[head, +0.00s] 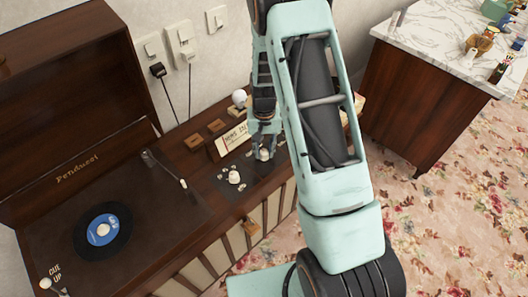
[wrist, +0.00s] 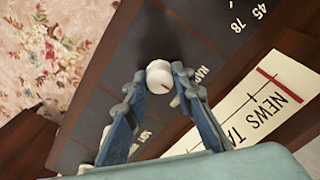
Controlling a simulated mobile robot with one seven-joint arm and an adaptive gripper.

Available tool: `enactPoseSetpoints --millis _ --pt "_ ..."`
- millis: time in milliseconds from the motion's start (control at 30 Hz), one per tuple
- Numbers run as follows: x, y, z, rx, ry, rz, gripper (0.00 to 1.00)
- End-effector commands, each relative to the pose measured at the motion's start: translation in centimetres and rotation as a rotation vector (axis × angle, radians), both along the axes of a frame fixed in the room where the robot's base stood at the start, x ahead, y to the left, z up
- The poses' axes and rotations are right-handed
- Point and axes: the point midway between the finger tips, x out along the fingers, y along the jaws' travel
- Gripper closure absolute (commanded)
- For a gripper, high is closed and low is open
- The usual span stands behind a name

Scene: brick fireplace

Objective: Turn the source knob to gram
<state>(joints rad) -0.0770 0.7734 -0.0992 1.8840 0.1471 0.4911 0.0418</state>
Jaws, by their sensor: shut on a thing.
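A white round knob (wrist: 160,74) with a short dark pointer line stands on the dark control panel (wrist: 130,45). It also shows in the head view (head: 264,155). My gripper (wrist: 158,78) is shut on this knob, one fingertip on each side. In the wrist view the pointer line lies toward the lower right of the knob. White lettering beside it is partly hidden by a finger and seems to begin "RAD"; I cannot read "gram". In the head view my gripper (head: 264,143) reaches down onto the panel from above.
A second white knob (head: 234,176) stands to the left on the panel. Behind it is a cream "NEWS" dial strip (head: 234,141). The turntable with a blue-labelled record (head: 103,230) lies at left under a raised lid (head: 70,100). A marble-topped cabinet (head: 450,45) stands right.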

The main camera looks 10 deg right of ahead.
Motion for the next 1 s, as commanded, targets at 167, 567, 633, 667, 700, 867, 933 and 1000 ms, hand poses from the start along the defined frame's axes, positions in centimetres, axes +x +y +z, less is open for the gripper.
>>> enactPoseSetpoints --millis 167,567,633,667,700,867,933,1000 --pt "0.00 0.03 -0.07 0.000 -0.001 -0.161 1.00" --pt "-0.03 -0.01 0.01 -0.001 0.001 -0.432 1.00" --pt "-0.04 0.00 0.01 0.000 0.001 -0.460 1.00" --pt "-0.04 0.00 0.01 0.000 0.001 -0.471 1.00" --pt "-0.04 0.00 0.01 0.000 0.001 -0.483 1.00" --pt "-0.03 -0.01 0.02 0.000 0.001 -0.514 1.00" --pt "-0.03 -0.02 0.02 0.000 0.001 -0.520 1.00" --pt "-0.03 -0.02 0.02 0.000 0.001 -0.523 1.00"
